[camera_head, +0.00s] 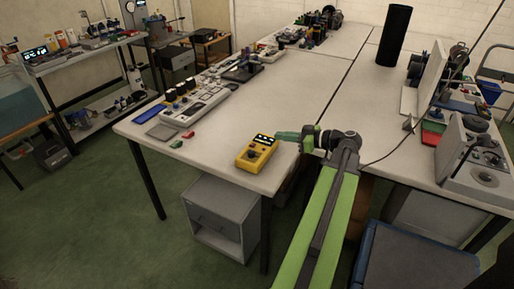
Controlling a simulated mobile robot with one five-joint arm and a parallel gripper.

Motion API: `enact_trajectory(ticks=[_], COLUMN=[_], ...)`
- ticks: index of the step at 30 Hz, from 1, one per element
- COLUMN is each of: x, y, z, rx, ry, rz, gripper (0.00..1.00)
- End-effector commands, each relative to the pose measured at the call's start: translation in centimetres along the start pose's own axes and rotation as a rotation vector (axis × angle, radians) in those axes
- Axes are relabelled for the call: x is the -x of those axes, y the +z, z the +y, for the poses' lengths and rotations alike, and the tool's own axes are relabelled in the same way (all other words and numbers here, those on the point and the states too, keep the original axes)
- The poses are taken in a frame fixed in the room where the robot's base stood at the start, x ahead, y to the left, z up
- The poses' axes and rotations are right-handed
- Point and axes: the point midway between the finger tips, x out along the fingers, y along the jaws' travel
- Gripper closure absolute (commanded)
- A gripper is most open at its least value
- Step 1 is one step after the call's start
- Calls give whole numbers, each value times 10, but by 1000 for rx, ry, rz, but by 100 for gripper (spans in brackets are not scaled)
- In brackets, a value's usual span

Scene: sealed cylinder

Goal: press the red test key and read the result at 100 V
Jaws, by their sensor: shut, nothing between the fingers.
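A yellow tester (257,153) lies on the white table near its front edge. It has a dark display at its top with small light marks, too small to read. Small keys show on its face, but I cannot make out the red test key clearly. My gripper (282,137) is shut and empty, just right of the tester's upper end. I cannot tell whether its tip touches the tester. My green arm reaches up from the bottom of the picture. A black cylinder (394,36) stands upright at the back of the table.
A grey device with black knobs (195,104), a red piece (189,134) and a green piece (176,144) lie left of the tester. A grey instrument (475,155) stands at the right. The table middle (310,90) is clear. A blue-edged seat (415,262) is below right.

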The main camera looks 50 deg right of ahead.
Motion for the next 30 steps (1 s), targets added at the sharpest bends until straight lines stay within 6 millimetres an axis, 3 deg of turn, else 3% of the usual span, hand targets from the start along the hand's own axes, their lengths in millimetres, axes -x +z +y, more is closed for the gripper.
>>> enact_trajectory(ticks=[8, 21, 24, 30], x=[-13, -105, -107, -110], y=[1, 3, 27, 40], z=[-1, -1, 0, 0], rx=[-1, -1, -2, -2], ry=[-3, -4, 0, 0], rz=[-2, -3, -3, -3], gripper=[100, 100, 100, 100])
